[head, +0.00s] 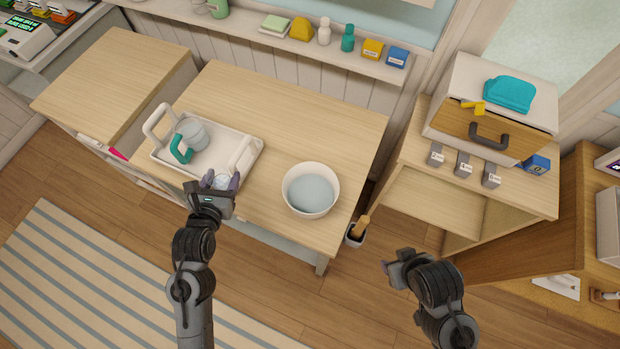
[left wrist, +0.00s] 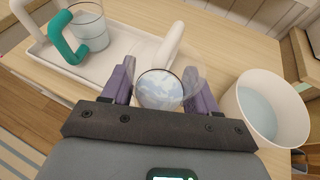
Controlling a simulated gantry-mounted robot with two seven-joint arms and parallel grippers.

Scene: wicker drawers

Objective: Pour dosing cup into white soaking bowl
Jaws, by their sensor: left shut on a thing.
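My left gripper (head: 221,184) is shut on a small clear dosing cup (head: 222,181) at the front right corner of the white tray. In the left wrist view the dosing cup (left wrist: 160,89) sits between the two purple fingertips, its round opening facing the camera. I cannot tell whether it touches the tray. The white soaking bowl (head: 311,190) stands on the table to the right of the gripper, with pale bluish liquid inside; it also shows at the right in the left wrist view (left wrist: 268,108). My right gripper (head: 396,268) is away from the table, over the floor; its fingers are unclear.
The white tray (head: 250,163) has raised handles and holds a clear jug (head: 194,133) with a teal handle. The wooden table (head: 300,120) is clear behind the bowl. A small cabinet (head: 470,190) with a drawer box stands at right.

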